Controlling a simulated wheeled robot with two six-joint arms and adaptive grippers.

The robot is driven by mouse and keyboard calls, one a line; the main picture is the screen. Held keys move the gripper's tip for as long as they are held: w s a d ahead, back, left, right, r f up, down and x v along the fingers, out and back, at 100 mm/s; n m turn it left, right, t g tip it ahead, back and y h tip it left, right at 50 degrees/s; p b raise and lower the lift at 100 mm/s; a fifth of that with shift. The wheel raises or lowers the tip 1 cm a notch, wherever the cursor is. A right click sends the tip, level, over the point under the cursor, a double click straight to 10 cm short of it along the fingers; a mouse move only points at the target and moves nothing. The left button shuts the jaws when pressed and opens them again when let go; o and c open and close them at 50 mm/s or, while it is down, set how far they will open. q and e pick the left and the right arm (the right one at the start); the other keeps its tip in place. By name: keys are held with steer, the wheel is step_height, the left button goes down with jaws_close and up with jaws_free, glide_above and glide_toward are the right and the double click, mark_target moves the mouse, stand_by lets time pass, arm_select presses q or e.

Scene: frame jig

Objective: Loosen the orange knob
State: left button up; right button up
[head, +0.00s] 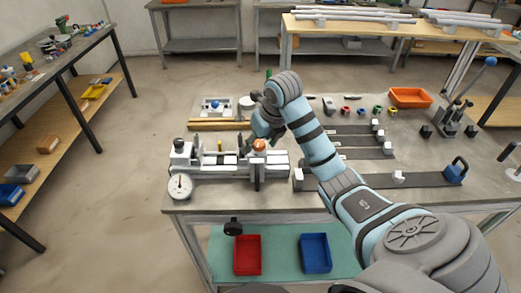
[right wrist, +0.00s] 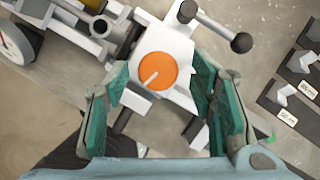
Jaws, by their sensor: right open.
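The orange knob (right wrist: 157,71) is a round disc with a white line across part of its face, on a white block of the frame jig. It also shows in the head view (head: 260,146) on top of the jig (head: 215,165). My right gripper (right wrist: 162,100) is open, with one green-padded finger on each side of the knob's lower part in the right wrist view. Whether the pads touch the knob I cannot tell. In the head view my right gripper (head: 262,128) hangs just above the knob. My left gripper is not in view.
A dial gauge (head: 180,186) stands at the jig's left end. A black ball-ended lever (right wrist: 241,43) sticks out beside the knob. Dark rails with white blocks (head: 398,177) lie to the right. Red (head: 247,254) and blue (head: 316,252) bins stand below the table.

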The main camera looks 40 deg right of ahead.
steer(key=c, duration=1.1)
steer(key=shift+c, duration=0.2)
steer(key=n+y+p, duration=0.1)
steer(key=n, duration=0.2)
steer(key=shift+d+n, duration=0.15)
steer(key=shift+n, duration=0.15)
steer(key=n+y, duration=0.1)
steer(key=n, duration=0.1)
steer(key=n+g+y, duration=0.1)
steer(key=n, duration=0.2)
steer(key=shift+w+d+n, duration=0.15)
steer(key=shift+n, duration=0.15)
steer(key=n, duration=0.2)
steer(key=n+g+y, duration=0.1)
steer(key=n, duration=0.2)
steer(key=shift+w+g+y, duration=0.15)
steer(key=shift+g+y, duration=0.15)
steer(key=n+g, duration=0.1)
steer(key=n, duration=0.4)
steer(key=shift+w+d+g+b, duration=0.1)
steer(key=shift+w+g+b, duration=0.05)
steer(key=shift+g+b, duration=0.2)
steer(key=shift+n, duration=0.3)
